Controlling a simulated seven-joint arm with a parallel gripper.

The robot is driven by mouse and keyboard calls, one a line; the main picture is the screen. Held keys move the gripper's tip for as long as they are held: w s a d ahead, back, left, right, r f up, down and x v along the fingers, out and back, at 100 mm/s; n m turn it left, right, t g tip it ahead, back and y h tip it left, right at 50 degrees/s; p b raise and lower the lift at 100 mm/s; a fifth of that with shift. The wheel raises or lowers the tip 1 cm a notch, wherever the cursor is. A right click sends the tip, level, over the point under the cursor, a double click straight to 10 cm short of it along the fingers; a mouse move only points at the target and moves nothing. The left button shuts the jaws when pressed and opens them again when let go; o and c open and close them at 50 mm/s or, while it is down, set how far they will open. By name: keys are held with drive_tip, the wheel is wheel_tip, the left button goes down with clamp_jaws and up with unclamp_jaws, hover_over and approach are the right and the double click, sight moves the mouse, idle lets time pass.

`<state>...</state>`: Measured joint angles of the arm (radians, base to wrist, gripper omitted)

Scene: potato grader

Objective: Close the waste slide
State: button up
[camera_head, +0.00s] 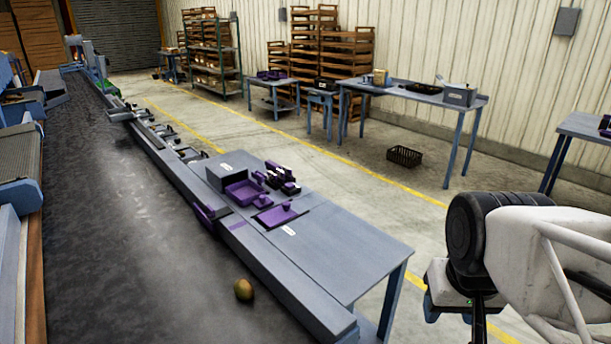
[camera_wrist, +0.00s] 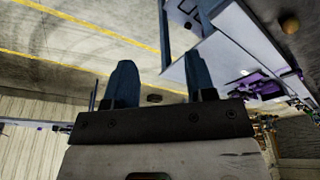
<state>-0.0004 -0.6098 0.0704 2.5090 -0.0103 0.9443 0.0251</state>
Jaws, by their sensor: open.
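A flat purple plate with a raised knob (camera_head: 277,213) lies on the grey side table, a small white label in front of it. Behind it a purple tray-like part (camera_head: 242,191) sticks out of a grey box (camera_head: 226,172). I cannot tell for sure which of these is the waste slide. Purple parts also show at the right of the wrist view (camera_wrist: 262,85), small and sideways. My gripper (camera_wrist: 160,85) is open and empty, its two blue fingers apart over bare floor. In the head view my arm is at the right, well clear of the side table.
Several purple and dark handles (camera_head: 280,180) stand close behind the plate. A potato (camera_head: 243,290) lies on the dark conveyor belt (camera_head: 130,220), left of the table. The table's near part (camera_head: 345,250) is bare. A black crate (camera_head: 404,156) stands on the floor.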

drive_tip(key=shift+o, duration=0.3)
drive_tip(key=w+a+r, duration=0.2)
drive_tip(key=w, duration=0.6)
drive_tip(key=w+a+r, duration=0.2)
drive_tip(key=w, duration=0.6)
drive_tip(key=shift+w+a+r+g, duration=0.15)
drive_tip(key=shift+w+a+g, duration=0.15)
drive_tip(key=shift+a+g, duration=0.1)
drive_tip(key=g, duration=0.2)
hover_over(286, 203)
drive_tip(key=f, duration=1.4)
drive_tip(key=shift+s+d+f, duration=0.1)
drive_tip(key=shift+s+d, duration=0.05)
drive_tip(key=shift+d, duration=0.15)
drive_tip(key=shift+w+a+f, duration=0.25)
drive_tip(key=shift+a, duration=0.05)
drive_tip(key=shift+f, duration=0.1)
drive_tip(key=shift+f, duration=3.8)
drive_tip(key=shift+s, duration=0.1)
clamp_jaws()
